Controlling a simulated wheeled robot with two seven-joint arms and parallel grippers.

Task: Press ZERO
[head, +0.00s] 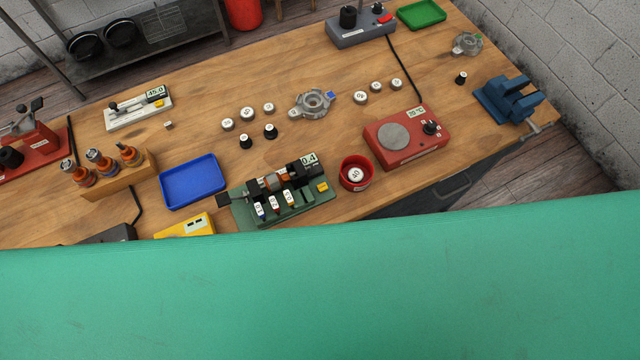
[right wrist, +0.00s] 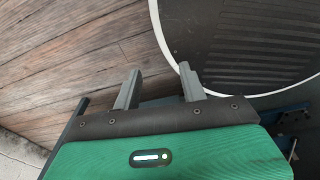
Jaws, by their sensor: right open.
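The word ZERO cannot be read on any button from here. A green test bench (head: 284,200) stands near the table's front edge, its display showing 0.4 and a yellow button (head: 322,187) at its right end. A white gauge stand (head: 138,112) farther back left has a display that seems to read 15.0 or 45.0, and a second yellow button (head: 158,104). My right gripper (right wrist: 159,83) shows only in the right wrist view. Its fingers are apart with nothing between them, over the floor and away from both devices. My left gripper is not in view.
A blue tray (head: 193,183), a red cup (head: 355,173) and a red hot plate (head: 405,138) stand around the green bench. A yellow device (head: 184,228) is partly hidden. A large green surface hides the lower head view. Bare wood lies behind the blue tray.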

